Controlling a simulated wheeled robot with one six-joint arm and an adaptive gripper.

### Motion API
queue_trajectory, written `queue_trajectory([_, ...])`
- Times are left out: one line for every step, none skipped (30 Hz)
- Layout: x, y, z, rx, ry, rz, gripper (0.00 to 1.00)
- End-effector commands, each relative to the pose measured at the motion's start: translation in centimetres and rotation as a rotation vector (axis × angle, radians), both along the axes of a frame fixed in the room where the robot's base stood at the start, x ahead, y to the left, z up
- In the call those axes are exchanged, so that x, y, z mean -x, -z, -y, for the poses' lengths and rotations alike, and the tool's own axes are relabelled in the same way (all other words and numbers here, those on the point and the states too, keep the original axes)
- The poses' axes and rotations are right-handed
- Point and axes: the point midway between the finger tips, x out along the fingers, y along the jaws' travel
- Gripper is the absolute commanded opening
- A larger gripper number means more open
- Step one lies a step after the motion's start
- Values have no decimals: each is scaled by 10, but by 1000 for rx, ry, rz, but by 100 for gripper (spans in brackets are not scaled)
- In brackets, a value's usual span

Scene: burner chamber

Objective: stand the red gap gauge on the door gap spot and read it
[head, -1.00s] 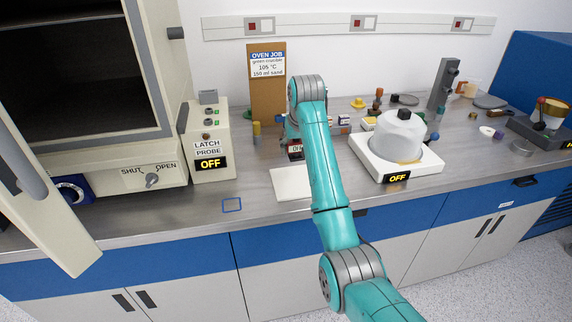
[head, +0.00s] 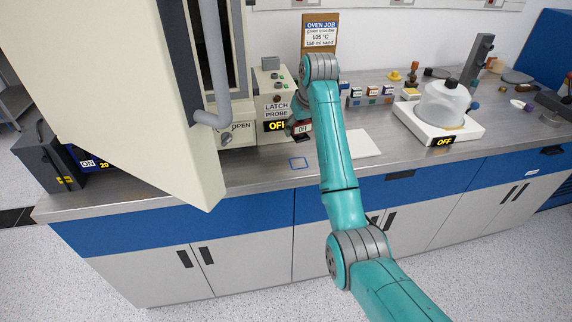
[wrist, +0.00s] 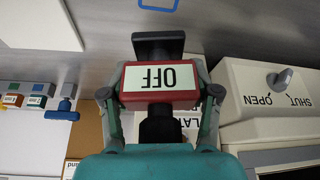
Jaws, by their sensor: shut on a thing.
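The red gap gauge (wrist: 160,97) has a pale display reading OFF, upside down in the wrist view, and a dark flat end piece. My gripper (wrist: 160,92) is shut on its sides. In the head view the gauge (head: 302,129) is held in front of the latch probe box, above the counter; its underside is hard to make out. A blue square outline (head: 299,163) on the counter lies just below and in front of it. Its edge also shows at the top of the wrist view (wrist: 158,4). No label on the square is readable.
The oven door (head: 135,100) stands open at the left, its grey handle (head: 212,65) close to the latch probe box (head: 271,88), which reads OFF. A white mat (head: 362,144) lies right of the square.

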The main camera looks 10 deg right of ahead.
Motion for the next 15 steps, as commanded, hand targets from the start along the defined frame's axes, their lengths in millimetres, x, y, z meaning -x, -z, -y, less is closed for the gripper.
queue_trajectory([0, 4, 0, 0, 0, -1, 17])
queue_trajectory([0, 7, 0, 0, -1, -2, 17])
queue_trajectory([1, 13, 0, 0, -1, -2, 17])
queue_trajectory([1, 18, 0, 0, -1, -3, 17])
queue_trajectory([1, 23, 0, 0, -1, -3, 17])
queue_trajectory([1, 30, 0, 0, -1, -4, 17])
queue_trajectory([1, 35, 0, 0, -1, -4, 17])
queue_trajectory([1, 41, 0, 0, -1, -3, 17])
queue_trajectory([1, 48, 0, 0, -1, -4, 17])
queue_trajectory([1, 52, 0, 0, -1, -3, 17])
queue_trajectory([0, 55, 0, 0, -1, -2, 17])
queue_trajectory([0, 58, 0, 0, -1, -1, 17])
queue_trajectory([0, 61, 0, -1, -1, 0, 17])
queue_trajectory([0, 63, 0, 0, -1, -1, 17])
queue_trajectory([0, 66, 0, 0, -1, -1, 17])
